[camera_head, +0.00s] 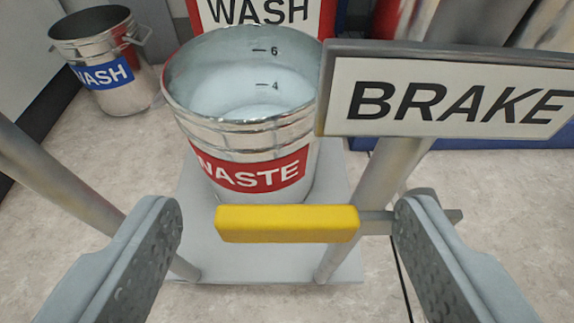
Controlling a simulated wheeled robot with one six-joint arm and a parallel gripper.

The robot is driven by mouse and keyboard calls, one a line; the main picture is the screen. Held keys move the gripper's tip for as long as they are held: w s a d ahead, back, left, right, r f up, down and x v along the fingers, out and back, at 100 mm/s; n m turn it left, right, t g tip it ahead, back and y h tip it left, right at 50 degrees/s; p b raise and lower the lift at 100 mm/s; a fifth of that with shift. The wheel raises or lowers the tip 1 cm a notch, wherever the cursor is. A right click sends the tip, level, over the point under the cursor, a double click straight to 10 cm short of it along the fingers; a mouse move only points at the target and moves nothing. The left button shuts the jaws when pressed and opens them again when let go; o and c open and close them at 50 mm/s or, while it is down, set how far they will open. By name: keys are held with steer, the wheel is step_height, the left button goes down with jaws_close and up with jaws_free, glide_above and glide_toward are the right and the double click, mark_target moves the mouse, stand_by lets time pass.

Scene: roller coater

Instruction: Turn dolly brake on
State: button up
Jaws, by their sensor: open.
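A yellow brake handle (287,223) lies level across the middle of the view, with a grey metal rod (375,222) at its right end. The rod meets a slanted metal post (372,200) of the dolly, under a sign reading BRAKE (450,97). My gripper (292,235) is open, with one finger on each side of the yellow handle. The left finger is clear of the handle. The right finger overlaps the rod in the picture, and I cannot tell whether it touches. The dolly's grey platform (270,262) is below.
A metal bucket labelled WASTE (255,170), holding pale liquid, stands on the platform behind the handle. A WASH bucket (118,90) stands on the floor at the upper left. Another dolly post (70,185) slants along the left. Bare floor (80,190) shows at the left.

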steer(key=shift+w+f, duration=0.2)
steer(key=shift+w, duration=0.3)
steer(key=c, duration=1.4)
steer(key=shift+f, duration=0.1)
steer(key=shift+s+d+f+n+t+h, duration=0.1)
steer(key=shift+d+f+n+t+h, duration=0.8)
steer(key=shift+n, duration=1.35)
steer(key=shift+w+d+f+n+t+h, duration=0.1)
steer(key=shift+d+f+n+h, duration=0.3)
steer(key=shift+f+n+h, duration=1.4)
steer(key=shift+s+d+f+n+t+h, duration=0.1)
steer(key=shift+d+f+n+t+h, duration=0.55)
steer(key=shift+n, duration=2)
